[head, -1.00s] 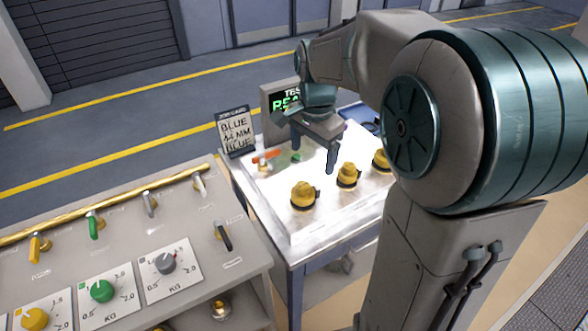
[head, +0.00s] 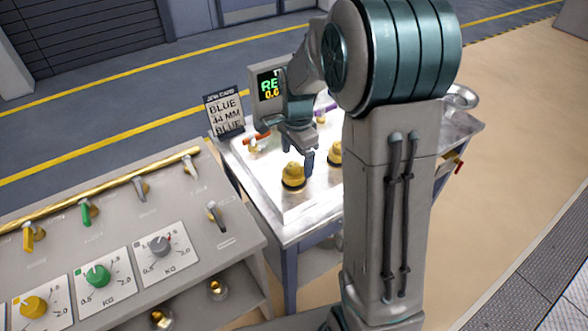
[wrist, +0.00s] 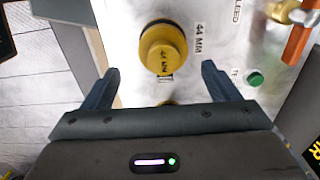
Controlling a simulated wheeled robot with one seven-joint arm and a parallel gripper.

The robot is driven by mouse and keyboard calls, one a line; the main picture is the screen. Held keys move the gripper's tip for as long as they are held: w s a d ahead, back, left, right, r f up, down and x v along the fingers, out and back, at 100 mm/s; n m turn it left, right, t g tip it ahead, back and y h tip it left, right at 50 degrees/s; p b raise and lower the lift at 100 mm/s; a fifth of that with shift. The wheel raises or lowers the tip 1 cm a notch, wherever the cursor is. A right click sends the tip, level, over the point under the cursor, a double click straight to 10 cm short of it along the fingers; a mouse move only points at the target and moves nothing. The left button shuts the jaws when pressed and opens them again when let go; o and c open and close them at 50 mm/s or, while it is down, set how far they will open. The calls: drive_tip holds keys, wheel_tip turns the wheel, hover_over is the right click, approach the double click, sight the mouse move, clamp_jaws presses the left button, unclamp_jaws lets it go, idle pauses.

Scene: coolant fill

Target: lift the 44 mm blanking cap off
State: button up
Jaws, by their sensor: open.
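The 44 mm blanking cap (wrist: 163,48) is a round yellow cap with "44 MM" on it, seated on the pale bench plate beside a printed "44 MM" label. In the head view it appears to be the leftmost yellow cap (head: 293,174). My gripper (wrist: 159,69) is open and empty, with its two dark fingers spread wider than the cap. In the wrist view the cap lies ahead of the fingertips and roughly centred between them. In the head view my gripper (head: 297,152) is close above and behind the cap; the exact gap cannot be told.
A second yellow cap (head: 335,152) stands to the right, partly behind my arm. An orange-handled valve (wrist: 300,38) and a green button (wrist: 255,78) are nearby. A job card (head: 225,115) and a screen (head: 268,90) stand behind. A dispensing console (head: 120,240) is at left.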

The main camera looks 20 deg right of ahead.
sight(294, 164)
drive_tip(key=shift+w+a+f+p, duration=0.1)
drive_tip(key=shift+a+f+p, duration=0.15)
drive_tip(key=shift+f, duration=0.85)
drive_tip(key=shift+a+f+p, duration=0.1)
drive_tip(key=shift+f+p, duration=0.1)
drive_tip(key=shift+f, duration=0.9)
drive_tip(key=c, duration=1)
drive_tip(key=shift+c, duration=0.2)
drive_tip(key=shift+r, duration=0.2)
